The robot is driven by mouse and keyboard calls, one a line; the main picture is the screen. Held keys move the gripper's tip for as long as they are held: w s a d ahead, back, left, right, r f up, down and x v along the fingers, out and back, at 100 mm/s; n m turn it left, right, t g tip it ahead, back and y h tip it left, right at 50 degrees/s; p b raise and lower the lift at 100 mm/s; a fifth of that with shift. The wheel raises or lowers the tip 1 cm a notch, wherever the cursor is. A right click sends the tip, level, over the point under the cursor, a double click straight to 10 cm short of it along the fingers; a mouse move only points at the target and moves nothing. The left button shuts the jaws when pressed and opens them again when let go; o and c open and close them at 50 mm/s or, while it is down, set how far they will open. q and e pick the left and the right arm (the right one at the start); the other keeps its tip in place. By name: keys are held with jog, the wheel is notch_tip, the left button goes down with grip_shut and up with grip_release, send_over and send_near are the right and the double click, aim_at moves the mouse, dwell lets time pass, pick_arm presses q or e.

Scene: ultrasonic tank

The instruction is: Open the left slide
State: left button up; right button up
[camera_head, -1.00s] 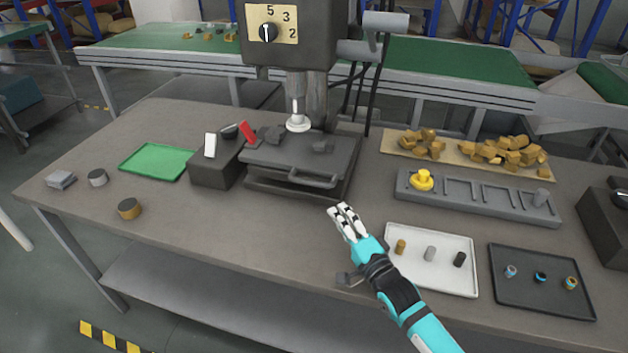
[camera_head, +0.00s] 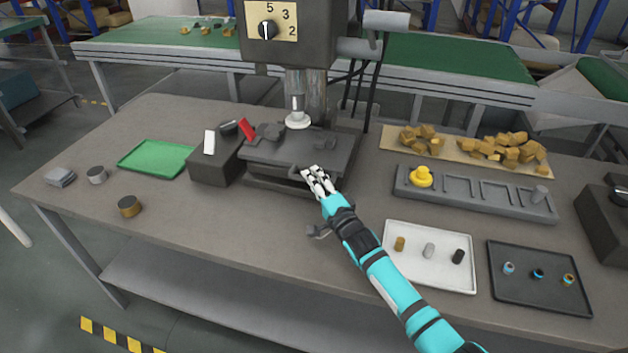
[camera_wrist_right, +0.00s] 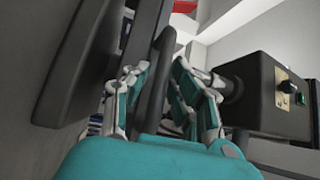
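The slide (camera_head: 275,152) is a dark grey slab with a bar handle, under the press head in the middle of the table. My right gripper (camera_head: 318,178) is at the slide's front edge and covers much of the handle. In the right wrist view, the handle bar (camera_wrist_right: 158,85) runs between the white and teal fingers of the right gripper (camera_wrist_right: 160,98). The fingers are spread on both sides of it; contact with it cannot be made out. My left gripper is not in view.
A dark block (camera_head: 214,168) with a white and a red lever stands left of the slide. A green tray (camera_head: 140,170) lies further left. A white tray (camera_head: 448,284), a black tray (camera_head: 535,303) and a grey slotted rack (camera_head: 470,206) are on the right. The table's front left is mostly clear.

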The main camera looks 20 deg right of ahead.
grip_shut()
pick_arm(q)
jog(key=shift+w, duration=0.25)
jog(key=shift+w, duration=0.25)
pick_arm(e)
jog(key=shift+f, duration=0.1)
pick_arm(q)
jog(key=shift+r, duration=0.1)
pick_arm(e)
jog(key=shift+s, duration=0.1)
pick_arm(q)
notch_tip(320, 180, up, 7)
jog(key=p, duration=0.7)
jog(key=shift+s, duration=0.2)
pick_arm(e)
jog(key=s+a, duration=0.5)
jog(key=s, duration=0.3)
jog(key=s+a, duration=0.6)
jog(key=s, duration=0.2)
jog(key=shift+s, duration=0.15)
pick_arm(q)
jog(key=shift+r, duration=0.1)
pick_arm(e)
jog(key=shift+d, duration=0.1)
